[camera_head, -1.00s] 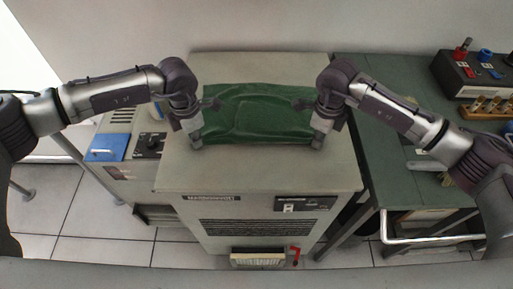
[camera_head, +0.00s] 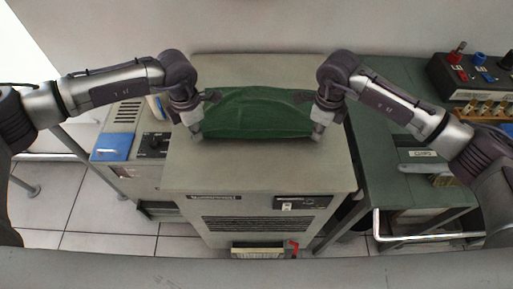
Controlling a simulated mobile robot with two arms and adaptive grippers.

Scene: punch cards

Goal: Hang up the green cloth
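The green cloth (camera_head: 258,113) is spread between my two grippers above or against the top of a grey cabinet (camera_head: 258,168). I cannot tell whether the cloth's lower edge touches the cabinet top. No hanger or hook is clearly visible.
A green table (camera_head: 385,160) stands to the right, with a dark box of coloured terminals (camera_head: 475,75) at its back. A lower grey machine with a blue panel (camera_head: 113,147) stands at the left. A pale wall is behind; the cabinet top's front is clear.

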